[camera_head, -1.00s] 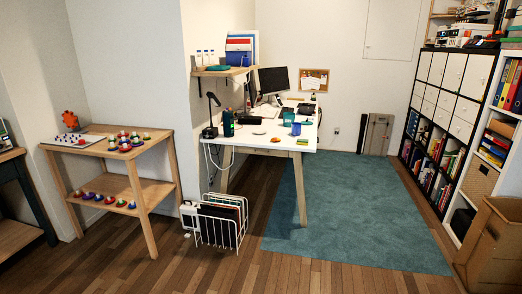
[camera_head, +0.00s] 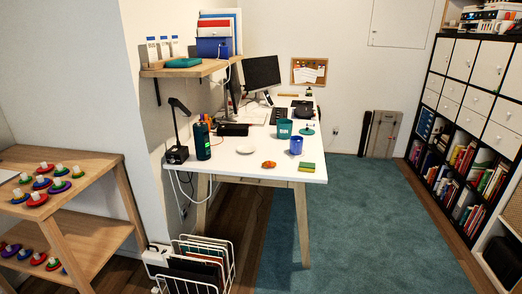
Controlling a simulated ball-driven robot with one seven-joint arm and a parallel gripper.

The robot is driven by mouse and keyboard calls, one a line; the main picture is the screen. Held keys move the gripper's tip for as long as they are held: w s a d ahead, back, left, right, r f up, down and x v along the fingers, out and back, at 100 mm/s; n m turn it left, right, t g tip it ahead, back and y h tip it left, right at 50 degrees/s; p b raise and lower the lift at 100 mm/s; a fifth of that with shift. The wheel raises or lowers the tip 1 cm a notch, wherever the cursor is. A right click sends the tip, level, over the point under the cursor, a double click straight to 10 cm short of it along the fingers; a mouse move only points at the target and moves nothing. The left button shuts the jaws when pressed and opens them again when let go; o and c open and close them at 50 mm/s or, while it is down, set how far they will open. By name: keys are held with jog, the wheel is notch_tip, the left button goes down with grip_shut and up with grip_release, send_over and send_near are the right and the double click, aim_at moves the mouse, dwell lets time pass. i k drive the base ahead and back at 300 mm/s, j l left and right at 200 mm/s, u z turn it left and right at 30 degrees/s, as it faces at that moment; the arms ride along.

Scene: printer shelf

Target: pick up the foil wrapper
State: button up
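A small crumpled orange-red item (camera_head: 268,164) lies near the front edge of the white desk (camera_head: 225,165). It may be the foil wrapper, but it is too small to tell for sure. A green and yellow sponge-like block (camera_head: 306,167) and a blue cup (camera_head: 296,145) are to its right. A white round object (camera_head: 245,149) lies behind it to the left. My gripper is not in view.
A dark green bottle (camera_head: 202,140) and a black lamp (camera_head: 177,150) stand at the desk's left. A wire rack (camera_head: 228,262) stands on the floor before the desk. A wooden shelf (camera_head: 95,165) is at left. The teal carpet (camera_head: 370,230) is clear.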

aim_at(266, 164)
jog(key=i, duration=1.9)
jog(key=i+z, duration=0.2)
jog(key=i, duration=0.3)
jog(key=i+j+z, duration=0.2)
jog(key=i, duration=0.3)
